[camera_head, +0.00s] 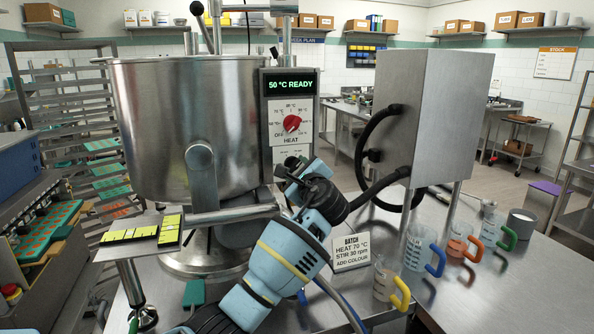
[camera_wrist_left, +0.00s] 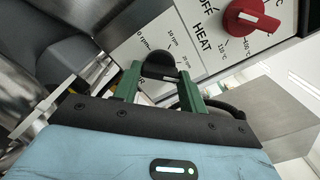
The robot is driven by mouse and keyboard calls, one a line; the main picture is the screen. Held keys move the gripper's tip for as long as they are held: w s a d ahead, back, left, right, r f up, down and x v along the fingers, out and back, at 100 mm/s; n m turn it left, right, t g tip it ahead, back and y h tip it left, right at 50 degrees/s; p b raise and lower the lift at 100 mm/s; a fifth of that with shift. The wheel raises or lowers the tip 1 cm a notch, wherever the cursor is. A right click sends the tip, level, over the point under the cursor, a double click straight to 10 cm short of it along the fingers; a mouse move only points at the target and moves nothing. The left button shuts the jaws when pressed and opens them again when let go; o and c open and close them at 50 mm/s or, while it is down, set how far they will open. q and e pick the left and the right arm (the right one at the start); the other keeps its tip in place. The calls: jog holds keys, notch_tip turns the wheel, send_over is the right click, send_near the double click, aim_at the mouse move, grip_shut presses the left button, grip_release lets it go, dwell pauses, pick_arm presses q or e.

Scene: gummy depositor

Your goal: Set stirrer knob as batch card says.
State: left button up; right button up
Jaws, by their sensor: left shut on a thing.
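The black stirrer knob (camera_wrist_left: 155,64) sits on a white dial plate below the red heat knob (camera_head: 291,123). My left gripper (camera_wrist_left: 160,80) has its green fingers on both sides of the stirrer knob and is shut on it. The dial plate has rpm marks around the knob; its exact setting is hard to tell. In the head view my left gripper (camera_head: 298,167) covers the knob. The batch card (camera_head: 351,252) reads HEAT 70 °C, STIR 30 rpm, ADD COLOUR. My right gripper is not in view.
The display (camera_head: 289,84) reads 50 °C READY. A large steel kettle (camera_head: 185,120) stands left of the panel, and a grey metal box (camera_head: 435,110) with black hoses stands to the right. Several jugs with coloured handles, one a yellow-handled jug (camera_head: 383,281), stand on the steel table.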

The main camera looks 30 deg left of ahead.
pick_arm(q)
jog(key=m, duration=0.4)
jog(key=shift+m, duration=2.3)
jog(key=o, duration=1)
jog(key=shift+d, duration=0.1)
jog(key=v, duration=0.7)
jog(key=shift+s+d, duration=0.2)
jog(key=shift+s, duration=0.1)
